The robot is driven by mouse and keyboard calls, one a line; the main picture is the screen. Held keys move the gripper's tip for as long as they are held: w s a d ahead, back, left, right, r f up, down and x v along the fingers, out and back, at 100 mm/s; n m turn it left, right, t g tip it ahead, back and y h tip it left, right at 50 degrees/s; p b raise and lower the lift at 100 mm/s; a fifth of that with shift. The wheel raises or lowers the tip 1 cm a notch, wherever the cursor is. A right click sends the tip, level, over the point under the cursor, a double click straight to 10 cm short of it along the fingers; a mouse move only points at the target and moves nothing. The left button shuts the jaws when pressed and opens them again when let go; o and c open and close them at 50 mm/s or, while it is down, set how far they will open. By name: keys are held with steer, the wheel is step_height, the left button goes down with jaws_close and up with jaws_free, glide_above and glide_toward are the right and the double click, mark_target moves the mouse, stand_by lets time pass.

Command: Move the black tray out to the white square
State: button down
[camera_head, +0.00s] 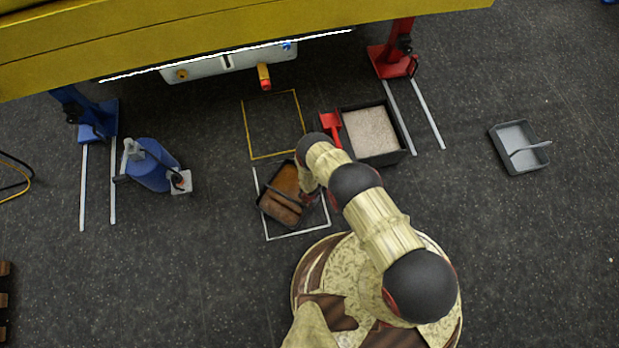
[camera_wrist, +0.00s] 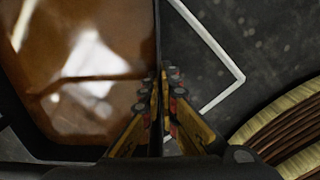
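The black tray (camera_head: 264,205) holds brown liquid and sits turned at an angle within the white square (camera_head: 298,232) on the floor. Its left corner lies close to the square's left line. In the wrist view the tray wall (camera_wrist: 157,35) runs between the fingers of my gripper (camera_wrist: 162,95), which are close together on its rim. The brown liquid fills the left of that view, and a corner of the white line shows to the right. In the head view my arm hides the gripper's fingertips and part of the tray's right side.
A yellow outlined square (camera_head: 250,130) lies empty behind the tray. A bin of pale granules (camera_head: 404,135) with a red scoop stands to the right. A blue container (camera_head: 152,166) stands left. A grey tray (camera_head: 520,165) is far right. A yellow beam (camera_head: 200,40) spans overhead.

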steer(key=c, duration=2.5)
jaws_free()
steer(key=shift+s, duration=0.15)
steer(key=o, duration=0.4)
steer(key=shift+o, duration=0.7)
steer(key=shift+r, duration=1.1)
step_height(320, 180, up, 10)
steer(key=shift+f, duration=0.1)
